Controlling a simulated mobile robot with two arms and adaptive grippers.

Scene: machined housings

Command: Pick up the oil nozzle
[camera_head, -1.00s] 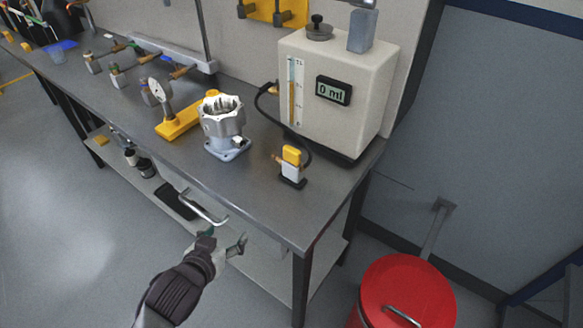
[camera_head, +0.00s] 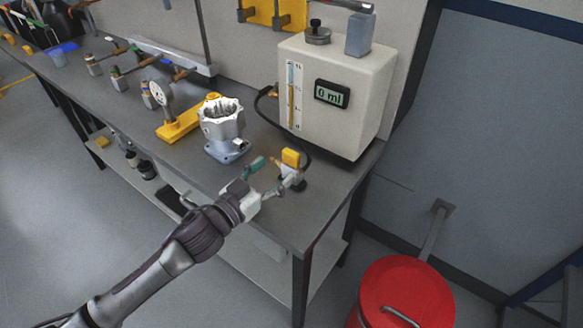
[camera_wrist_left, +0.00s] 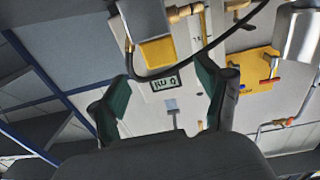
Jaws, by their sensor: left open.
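The oil nozzle (camera_head: 291,157) has a yellow block top and a brass tip. It stands upright in a small pale holder near the right front of the bench, with a black hose attached. My left gripper (camera_head: 274,173) is open just left of and in front of it, its green-padded fingers spread, one partly covering the holder. In the left wrist view the nozzle (camera_wrist_left: 157,50) lies beyond the spread fingers (camera_wrist_left: 165,90), toward the upper left, with nothing between the pads. My right gripper is not in view.
A white oil dispenser (camera_head: 350,65) reading 0 ml stands behind the nozzle. A machined housing (camera_head: 222,125) sits left of my left gripper, beside a yellow gauge stand (camera_head: 180,125). A red bin (camera_head: 410,285) is on the floor at right. The bench's right front corner is bare.

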